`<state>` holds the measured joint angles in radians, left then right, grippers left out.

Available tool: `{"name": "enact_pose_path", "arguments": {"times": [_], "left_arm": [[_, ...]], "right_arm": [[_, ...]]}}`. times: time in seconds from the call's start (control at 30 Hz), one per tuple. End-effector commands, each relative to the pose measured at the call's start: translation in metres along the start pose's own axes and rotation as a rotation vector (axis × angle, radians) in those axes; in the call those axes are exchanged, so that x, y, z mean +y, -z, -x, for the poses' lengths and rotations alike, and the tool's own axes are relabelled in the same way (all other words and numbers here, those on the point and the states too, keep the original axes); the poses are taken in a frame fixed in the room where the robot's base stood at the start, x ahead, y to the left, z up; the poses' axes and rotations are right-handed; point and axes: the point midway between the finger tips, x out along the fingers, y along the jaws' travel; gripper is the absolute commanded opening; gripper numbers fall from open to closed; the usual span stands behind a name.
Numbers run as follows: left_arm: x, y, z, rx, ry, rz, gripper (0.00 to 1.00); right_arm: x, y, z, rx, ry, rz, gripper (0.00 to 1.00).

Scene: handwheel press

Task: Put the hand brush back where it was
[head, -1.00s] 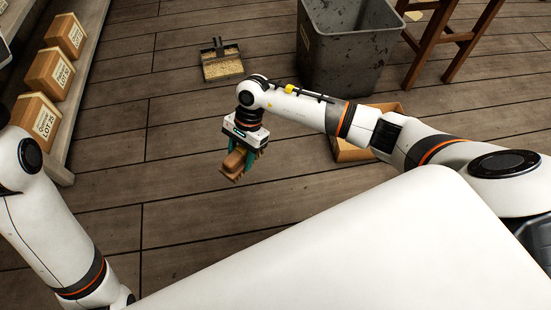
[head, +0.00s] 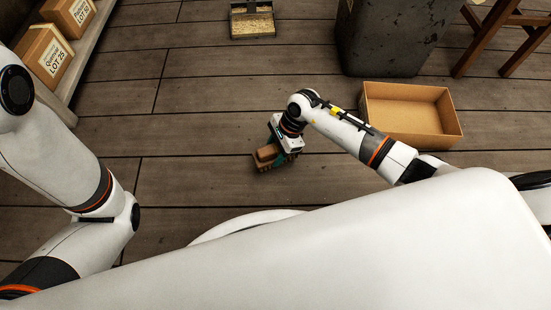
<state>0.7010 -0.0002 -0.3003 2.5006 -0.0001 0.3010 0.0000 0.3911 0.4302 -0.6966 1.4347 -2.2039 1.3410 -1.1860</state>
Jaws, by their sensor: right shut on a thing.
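The hand brush (head: 267,156) is a small brown wooden block, held in my right gripper (head: 277,159) above the plank floor. The gripper is shut on it, and its teal fingers partly hide it. An open, empty cardboard box (head: 412,137) stands on the floor to the right of the brush, behind my right forearm. My left arm comes in at the left edge, and its gripper is out of the picture.
A dustpan (head: 252,22) with yellowish debris lies on the floor at the top. A dark grey bin (head: 390,40) and a wooden stool (head: 505,38) stand at upper right. A shelf at upper left holds cartons (head: 42,55). The middle floor is clear.

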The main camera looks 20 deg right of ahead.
Motion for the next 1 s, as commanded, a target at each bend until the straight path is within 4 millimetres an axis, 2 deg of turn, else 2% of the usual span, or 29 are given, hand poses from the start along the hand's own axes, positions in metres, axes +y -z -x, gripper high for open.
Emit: {"name": "enact_pose_path", "arguments": {"times": [0.1,0.2,0.57,0.6,0.73,1.0], "left_arm": [[-0.003,-0.006,0.017,0.001,0.0,0.0,0.36],[-0.005,-0.008,0.023,0.001,0.0,0.0,0.36],[-0.005,-0.008,0.023,0.0,0.001,0.0,0.36],[-0.005,-0.008,0.024,0.001,0.001,0.0,0.36],[-0.005,-0.008,0.022,0.001,0.001,0.0,0.36],[-0.005,-0.007,0.022,0.001,0.001,0.0,0.36]], "right_arm": [[-0.001,-0.007,-0.021,0.002,0.002,0.0,0.26],[0.0,-0.012,-0.03,0.001,0.001,0.0,0.26],[0.0,-0.013,-0.031,0.0,0.001,0.001,0.26],[0.0,-0.013,-0.031,-0.001,0.002,0.001,0.49],[-0.001,-0.013,-0.03,0.0,0.002,0.001,0.69],[-0.001,-0.012,-0.03,0.0,0.002,0.001,0.69]]}}
